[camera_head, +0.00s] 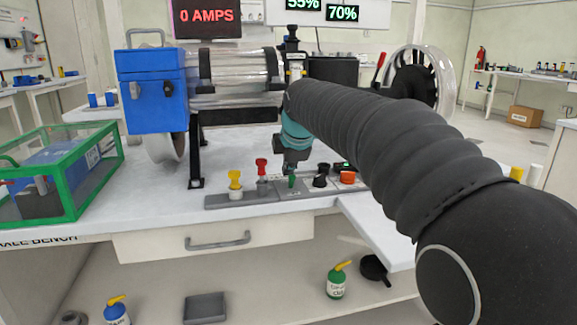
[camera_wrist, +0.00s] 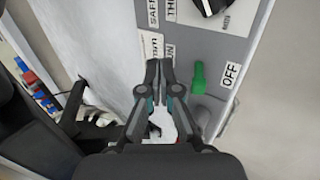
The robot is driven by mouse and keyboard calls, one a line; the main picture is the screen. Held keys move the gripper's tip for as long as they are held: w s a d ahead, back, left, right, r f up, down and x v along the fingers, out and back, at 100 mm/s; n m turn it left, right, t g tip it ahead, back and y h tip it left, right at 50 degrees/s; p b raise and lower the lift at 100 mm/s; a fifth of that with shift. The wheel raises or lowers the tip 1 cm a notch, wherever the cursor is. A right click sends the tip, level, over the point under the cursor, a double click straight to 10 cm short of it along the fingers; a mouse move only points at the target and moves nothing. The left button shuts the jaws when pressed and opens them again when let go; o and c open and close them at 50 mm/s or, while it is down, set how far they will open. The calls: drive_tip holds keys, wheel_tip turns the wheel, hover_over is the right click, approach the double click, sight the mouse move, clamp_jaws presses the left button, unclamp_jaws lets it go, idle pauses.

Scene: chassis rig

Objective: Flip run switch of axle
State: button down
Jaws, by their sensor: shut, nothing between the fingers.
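The green switch (camera_wrist: 199,80) stands on a grey control panel (camera_wrist: 217,53) in the wrist view, with an OFF label on its right and a label ending in ON on its left. Which way it leans I cannot tell. It also shows in the head view (camera_head: 291,181), just under my gripper. My gripper (camera_wrist: 160,66) is shut and empty, its fingertips to the left of the green switch with a small gap in the picture. In the head view my gripper (camera_head: 289,168) is low over the panel. The axle rig (camera_head: 235,80) stands behind, its screen reading 0 AMPS.
Yellow (camera_head: 235,183) and red (camera_head: 262,168) controls stand left of the green switch. A black knob (camera_head: 321,179) and an orange button (camera_head: 347,178) stand right. A green-framed clear box (camera_head: 62,175) is on the bench's left. The bench front between box and panel is clear.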

drive_tip(key=shift+w+r+p, duration=0.15)
drive_tip(key=shift+r+p, duration=0.95)
drive_tip(key=shift+r, duration=0.25)
drive_tip(key=shift+w+r+p, duration=0.1)
drive_tip(key=shift+r+p, duration=0.95)
drive_tip(key=shift+r, duration=0.25)
